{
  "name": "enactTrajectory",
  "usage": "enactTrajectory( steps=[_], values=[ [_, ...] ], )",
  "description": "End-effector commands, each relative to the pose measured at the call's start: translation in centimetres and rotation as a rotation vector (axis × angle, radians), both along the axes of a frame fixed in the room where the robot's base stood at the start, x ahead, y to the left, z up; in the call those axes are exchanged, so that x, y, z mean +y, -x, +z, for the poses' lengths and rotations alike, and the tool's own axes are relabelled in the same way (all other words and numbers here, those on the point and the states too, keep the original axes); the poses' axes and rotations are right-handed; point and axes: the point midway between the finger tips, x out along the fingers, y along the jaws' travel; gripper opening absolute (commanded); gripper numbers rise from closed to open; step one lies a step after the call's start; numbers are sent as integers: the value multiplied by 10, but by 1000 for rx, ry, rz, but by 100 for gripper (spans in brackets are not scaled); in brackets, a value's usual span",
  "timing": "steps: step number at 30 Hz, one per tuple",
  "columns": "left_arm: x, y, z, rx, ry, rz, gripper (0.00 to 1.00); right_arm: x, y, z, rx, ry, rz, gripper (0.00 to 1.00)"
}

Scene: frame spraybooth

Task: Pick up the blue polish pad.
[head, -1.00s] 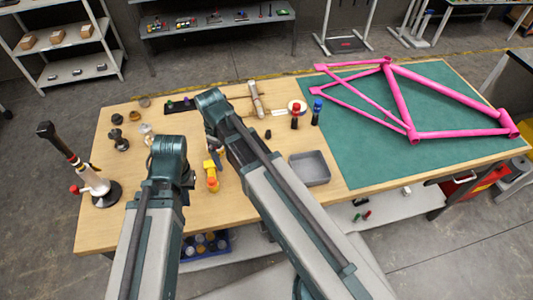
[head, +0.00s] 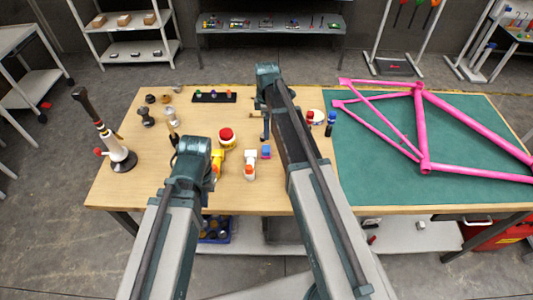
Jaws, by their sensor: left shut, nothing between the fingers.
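A small blue block with a pinkish side (head: 266,152) sits on the wooden table, just left of my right forearm. I cannot tell whether it is the blue polish pad. A black strip (head: 207,98) at the back holds small green, blue and red pieces, too small to identify. My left gripper (head: 175,156) is shut and empty, low at the left of its wrist and partly hidden by it. It is apart from the blue block and the strip. My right gripper (head: 265,128) is mostly hidden by its own arm, near the table's middle.
A red-lidded jar (head: 227,139), a yellow tool (head: 220,158) and a white bottle (head: 249,166) stand between my arms. A polisher-like tool (head: 118,155) stands at the left. A pink bike frame (head: 424,130) lies on the green mat (head: 380,185). Bare wood shows at front left.

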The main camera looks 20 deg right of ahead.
Motion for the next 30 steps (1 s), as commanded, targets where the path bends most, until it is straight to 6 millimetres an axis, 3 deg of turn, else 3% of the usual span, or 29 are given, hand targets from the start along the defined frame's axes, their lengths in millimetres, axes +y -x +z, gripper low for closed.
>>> enactTrajectory(
  steps=[15, 25, 30],
  values=[
    [0, 0, -74, 0, 0, 2, 0, 1, 1, -74, 0, 0, -1, 98],
    [0, 0, -80, 0, 0, 2, 0, 1, 1, -80, 0, 0, -1, 98],
    [0, 0, -93, 0, 0, 2, 0, 2, 3, -93, 0, 0, -1, 98]
  ],
)
